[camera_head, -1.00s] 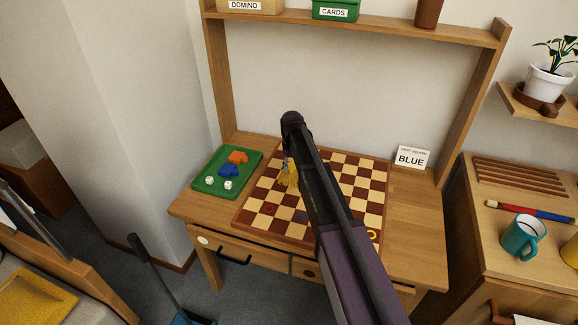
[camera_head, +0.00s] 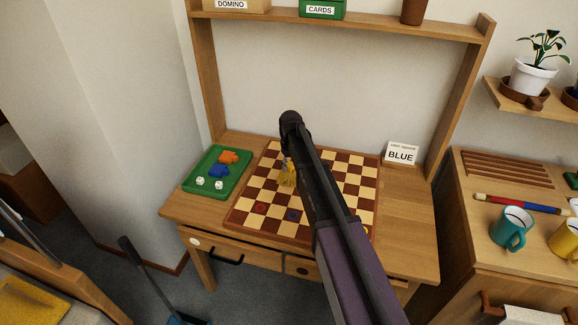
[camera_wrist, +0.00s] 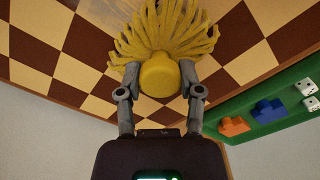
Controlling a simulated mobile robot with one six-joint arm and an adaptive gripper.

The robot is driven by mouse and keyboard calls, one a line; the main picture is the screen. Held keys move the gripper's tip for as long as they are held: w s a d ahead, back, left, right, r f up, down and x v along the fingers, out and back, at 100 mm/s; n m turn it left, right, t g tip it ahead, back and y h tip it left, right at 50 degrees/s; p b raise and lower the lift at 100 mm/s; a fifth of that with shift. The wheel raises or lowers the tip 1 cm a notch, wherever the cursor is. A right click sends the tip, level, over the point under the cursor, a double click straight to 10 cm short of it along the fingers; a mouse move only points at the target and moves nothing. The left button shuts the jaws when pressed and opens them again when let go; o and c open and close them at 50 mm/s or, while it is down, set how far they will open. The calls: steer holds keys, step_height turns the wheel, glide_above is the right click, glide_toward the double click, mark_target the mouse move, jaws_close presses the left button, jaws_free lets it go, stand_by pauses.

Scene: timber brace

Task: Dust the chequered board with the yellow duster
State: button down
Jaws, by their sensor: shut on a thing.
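The yellow duster (camera_head: 287,175) has a strand head and a round yellow knob. My gripper (camera_wrist: 160,78) is shut on the knob, one finger on each side in the wrist view. The duster's strands (camera_wrist: 165,25) spread out against or just above the chequered board (camera_wrist: 65,75); I cannot tell whether they press on it. In the head view the chequered board (camera_head: 262,190) lies on the wooden desk, and my arm hides part of its middle and right side.
A green tray (camera_head: 190,186) with orange and blue pieces and two white dice sits left of the board. A card reading BLUE (camera_head: 401,153) stands behind right. A shelf (camera_head: 370,18) spans above. Mugs (camera_head: 511,230) stand on the right cabinet. The desk's right side (camera_head: 405,225) is clear.

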steer(key=shift+s+d+f, duration=0.1)
steer(key=shift+s+d, duration=0.2)
steer(key=shift+d, duration=0.5)
steer(key=shift+s+d+f, duration=0.1)
steer(key=shift+s+d, duration=0.2)
steer(key=shift+d, duration=0.5)
steer(key=shift+s+d+r, duration=0.1)
steer(key=shift+s+d, duration=0.25)
steer(key=shift+d, duration=0.5)
steer(key=shift+s+d+r, duration=0.1)
steer(key=shift+s+d, duration=0.2)
steer(key=shift+d, duration=0.55)
steer(key=shift+d, duration=0.1)
steer(key=shift+s+d+f, duration=0.1)
steer(key=shift+s+d, duration=0.25)
steer(key=shift+d, duration=0.5)
steer(key=shift+s+d, duration=0.35)
steer(key=shift+d, duration=0.5)
steer(key=shift+d, duration=0.15)
steer(key=shift+s+d, duration=0.35)
steer(key=shift+d, duration=0.45)
steer(key=shift+s+d, duration=0.3)
steer(key=shift+d, duration=0.5)
steer(key=shift+w+a, duration=0.1)
steer(key=shift+a, duration=0.05)
steer(key=shift+w+a, duration=0.3)
steer(key=shift+a, duration=0.55)
steer(key=shift+w+a, duration=0.3)
steer(key=shift+a, duration=0.5)
